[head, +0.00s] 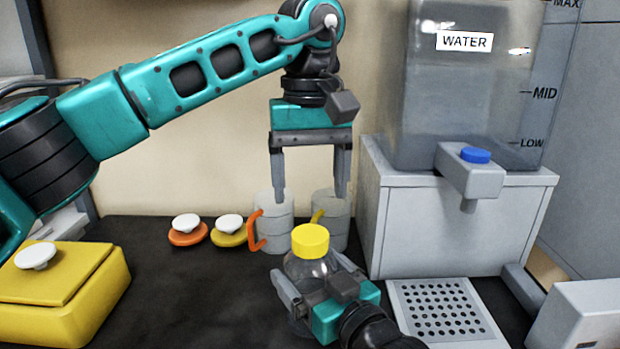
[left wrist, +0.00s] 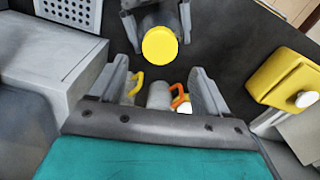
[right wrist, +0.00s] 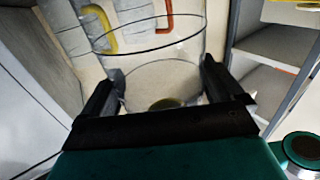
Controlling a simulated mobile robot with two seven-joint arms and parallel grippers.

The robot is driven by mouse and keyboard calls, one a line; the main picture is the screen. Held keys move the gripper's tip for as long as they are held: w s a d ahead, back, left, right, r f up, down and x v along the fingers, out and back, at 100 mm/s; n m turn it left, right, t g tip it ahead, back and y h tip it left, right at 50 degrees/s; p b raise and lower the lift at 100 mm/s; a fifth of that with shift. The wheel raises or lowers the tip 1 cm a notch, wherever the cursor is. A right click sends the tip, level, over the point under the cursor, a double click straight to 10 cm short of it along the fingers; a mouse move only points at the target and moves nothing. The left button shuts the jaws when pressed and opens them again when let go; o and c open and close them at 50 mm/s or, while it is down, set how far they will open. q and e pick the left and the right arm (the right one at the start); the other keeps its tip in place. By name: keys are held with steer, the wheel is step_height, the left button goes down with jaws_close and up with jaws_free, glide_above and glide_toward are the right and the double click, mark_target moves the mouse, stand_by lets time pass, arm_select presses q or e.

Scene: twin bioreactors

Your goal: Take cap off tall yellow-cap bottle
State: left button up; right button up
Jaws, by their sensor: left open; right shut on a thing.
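The tall bottle (head: 306,268) is clear, with a yellow cap (head: 310,240) on its top, and stands upright in the head view. My right gripper (head: 308,292) is shut on the bottle's body below the cap. In the right wrist view the clear bottle (right wrist: 165,85) is between the right fingers. My left gripper (head: 311,192) is open and points down, above and behind the cap. In the left wrist view the yellow cap (left wrist: 160,45) lies beyond the left fingers, with nothing between them. The bottle's lower part is hidden by my right gripper.
Two clear mugs, one with an orange handle (head: 257,230) and one with a yellow handle (head: 317,216), stand behind the bottle. Orange (head: 187,236) and yellow (head: 229,236) lids lie left of them. A yellow box (head: 65,300) is at left; the water dispenser (head: 450,225) is at right.

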mark_target(310, 233)
arm_select(q)
steer(key=m, duration=0.6)
steer(key=shift+f, duration=0.1)
steer(key=shift+m, duration=0.3)
steer(key=shift+f, duration=3.9)
